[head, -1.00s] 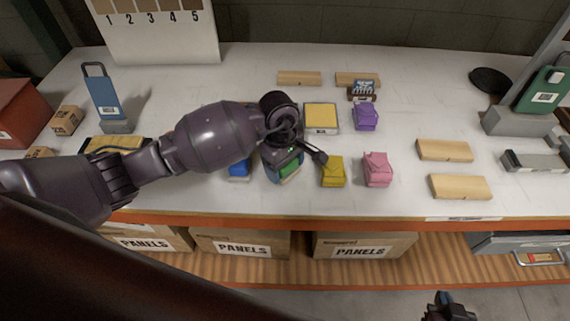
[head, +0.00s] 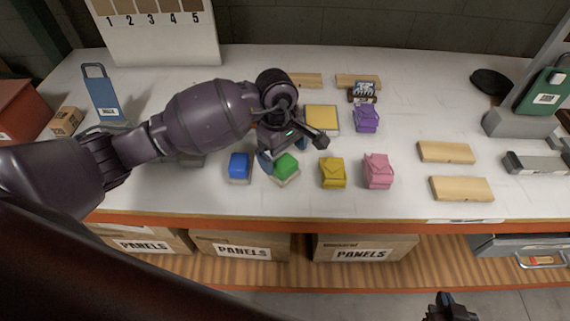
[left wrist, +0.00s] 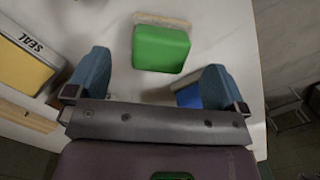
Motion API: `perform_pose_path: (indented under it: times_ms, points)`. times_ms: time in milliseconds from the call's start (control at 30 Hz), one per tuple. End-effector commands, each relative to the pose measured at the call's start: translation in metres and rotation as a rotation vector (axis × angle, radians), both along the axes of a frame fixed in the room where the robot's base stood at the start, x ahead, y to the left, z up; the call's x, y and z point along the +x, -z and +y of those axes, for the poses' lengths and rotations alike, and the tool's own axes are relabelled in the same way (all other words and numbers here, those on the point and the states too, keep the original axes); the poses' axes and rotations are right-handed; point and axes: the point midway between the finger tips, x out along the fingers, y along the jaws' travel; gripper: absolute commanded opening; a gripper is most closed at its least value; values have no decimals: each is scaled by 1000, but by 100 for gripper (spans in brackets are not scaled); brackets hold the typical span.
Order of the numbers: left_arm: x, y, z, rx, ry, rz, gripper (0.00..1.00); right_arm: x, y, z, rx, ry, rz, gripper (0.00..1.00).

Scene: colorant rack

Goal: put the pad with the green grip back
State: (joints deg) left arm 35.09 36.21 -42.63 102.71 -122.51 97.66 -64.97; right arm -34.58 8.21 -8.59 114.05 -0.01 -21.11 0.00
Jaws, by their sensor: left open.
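The pad with the green grip (head: 286,166) sits on the white table near its front edge, between the blue-grip pad (head: 239,166) and the yellow-grip pad (head: 333,171). In the left wrist view the green grip (left wrist: 160,49) is beyond my fingertips, above a pale base. My left gripper (left wrist: 152,80) is open and empty, its blue fingers spread apart. In the head view my left gripper (head: 283,150) is just behind the green pad. Part of the blue grip (left wrist: 188,96) shows beside one finger. My right gripper (head: 448,306) is at the bottom edge, its jaws unclear.
A pink pad (head: 378,170) and a purple pad (head: 367,118) stand to the right. A yellow-topped tray (head: 322,119) marked SEAL in the wrist view lies behind. Wooden blocks (head: 446,152) lie right. A blue handled tool (head: 102,92) stands back left. Open table lies centre right.

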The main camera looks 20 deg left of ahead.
Motion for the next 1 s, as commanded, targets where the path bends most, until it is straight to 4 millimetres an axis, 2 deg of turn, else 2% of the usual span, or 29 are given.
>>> perform_pose_path:
  times_ms: [200,400,600,1000]
  points:
    - [3,-41,5,2,1,-3,99,-4,8,0,0,2,9,0]
    - [4,-63,7,0,0,-1,99,-3,10,0,1,1,8,0]
    - [4,-70,8,1,-1,0,99,1,9,1,1,0,0,0]
    - [4,-70,8,1,-1,1,99,5,6,1,1,-2,-9,0]
